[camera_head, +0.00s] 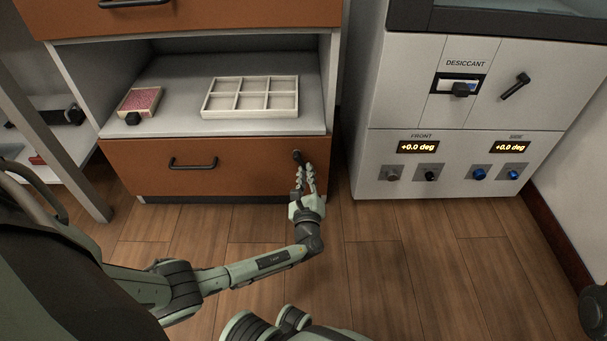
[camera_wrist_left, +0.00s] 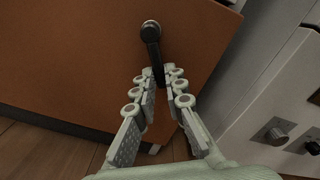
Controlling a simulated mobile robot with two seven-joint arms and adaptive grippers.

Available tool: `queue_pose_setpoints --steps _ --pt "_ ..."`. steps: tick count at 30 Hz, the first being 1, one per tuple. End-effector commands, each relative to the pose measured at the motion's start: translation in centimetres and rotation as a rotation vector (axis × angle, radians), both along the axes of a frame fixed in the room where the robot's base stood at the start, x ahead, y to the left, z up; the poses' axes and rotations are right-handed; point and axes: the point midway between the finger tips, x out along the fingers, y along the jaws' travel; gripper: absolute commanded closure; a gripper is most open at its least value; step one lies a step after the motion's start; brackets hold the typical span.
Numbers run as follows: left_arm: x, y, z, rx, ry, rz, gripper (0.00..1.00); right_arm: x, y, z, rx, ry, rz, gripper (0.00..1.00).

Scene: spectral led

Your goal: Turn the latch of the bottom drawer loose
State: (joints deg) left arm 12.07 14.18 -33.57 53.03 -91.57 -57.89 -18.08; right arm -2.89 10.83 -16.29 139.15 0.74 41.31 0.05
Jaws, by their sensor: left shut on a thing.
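The latch (camera_head: 298,155) is a small black lever near the drawer's upper right corner. In the left wrist view the latch (camera_wrist_left: 152,42) hangs down from a round metal pivot, tilted slightly to the right at its lower end. My left gripper (camera_head: 305,176) reaches it from below. In the left wrist view its fingertips (camera_wrist_left: 158,76) are closed around the latch's lower end. My right gripper is not in view.
Above the drawer an open shelf (camera_head: 165,88) holds a white divided tray (camera_head: 250,97) and a small pink-topped box (camera_head: 140,101). A light grey cabinet (camera_head: 460,160) with knobs and displays stands close to the right. Wooden floor (camera_head: 420,260) is clear in front.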

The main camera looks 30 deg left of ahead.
Motion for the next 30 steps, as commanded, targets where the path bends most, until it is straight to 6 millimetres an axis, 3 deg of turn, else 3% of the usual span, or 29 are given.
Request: queue_pose_setpoints --steps 20,21,25,30 --pt "0.31 -0.06 0.32 -0.051 -0.033 0.001 1.0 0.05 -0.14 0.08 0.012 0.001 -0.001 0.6" --pt "0.31 -0.06 0.32 -0.05 -0.033 0.001 0.84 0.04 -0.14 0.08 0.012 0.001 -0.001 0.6" --pt "0.26 -0.1 0.28 -0.05 -0.032 0.001 0.68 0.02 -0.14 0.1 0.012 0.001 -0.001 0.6" --pt "0.2 -0.14 0.23 -0.049 -0.031 0.001 0.68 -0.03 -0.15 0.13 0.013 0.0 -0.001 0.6"
